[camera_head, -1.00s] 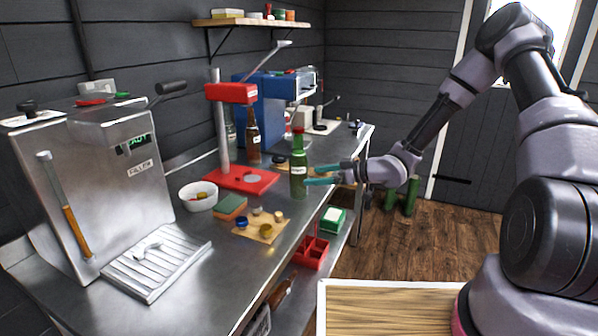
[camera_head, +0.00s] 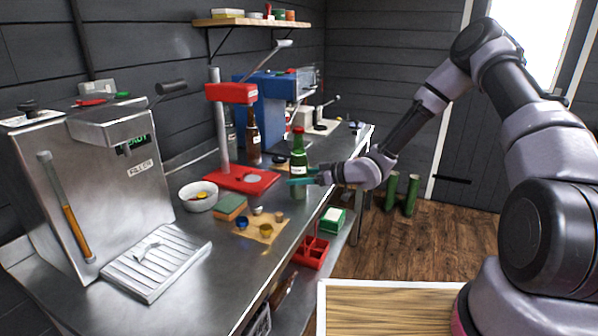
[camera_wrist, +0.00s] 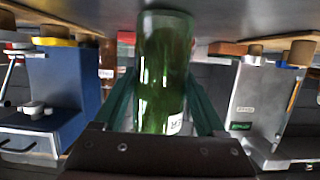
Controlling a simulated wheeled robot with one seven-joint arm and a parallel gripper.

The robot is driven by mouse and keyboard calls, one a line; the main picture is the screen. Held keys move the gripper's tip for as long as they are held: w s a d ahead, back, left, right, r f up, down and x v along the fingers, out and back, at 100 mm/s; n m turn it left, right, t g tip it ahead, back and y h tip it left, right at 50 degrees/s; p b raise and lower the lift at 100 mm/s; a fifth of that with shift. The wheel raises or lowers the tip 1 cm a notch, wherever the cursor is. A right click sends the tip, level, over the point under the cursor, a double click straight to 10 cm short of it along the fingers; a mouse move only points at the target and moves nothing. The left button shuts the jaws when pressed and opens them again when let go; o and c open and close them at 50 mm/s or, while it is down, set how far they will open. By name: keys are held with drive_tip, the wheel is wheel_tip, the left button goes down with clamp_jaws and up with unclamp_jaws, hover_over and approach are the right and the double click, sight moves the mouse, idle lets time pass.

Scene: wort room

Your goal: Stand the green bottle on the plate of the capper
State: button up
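The green bottle (camera_head: 298,160) stands upright near the steel bench's front edge, with a red top and a white label. My gripper (camera_head: 299,182) is at its lower body, with one teal finger across its near side. In the wrist view the green bottle (camera_wrist: 163,75) lies between the two teal fingers, one on each side; whether both touch the glass I cannot tell. The red capper (camera_head: 232,94) stands just left of the bottle, with a grey column and a lever. Its round grey plate (camera_head: 253,179) lies on the red base and is empty.
A brown bottle (camera_head: 253,140) stands behind the capper base. A white bowl (camera_head: 198,196), a sponge (camera_head: 230,207) and a mat with caps (camera_head: 267,232) lie to the left and in front. The steel filler (camera_head: 90,190) fills the far left. A blue machine (camera_head: 262,110) stands behind.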

drive_tip(key=shift+c, duration=1)
drive_tip(key=shift+r, duration=0.15)
drive_tip(key=shift+r, duration=0.9)
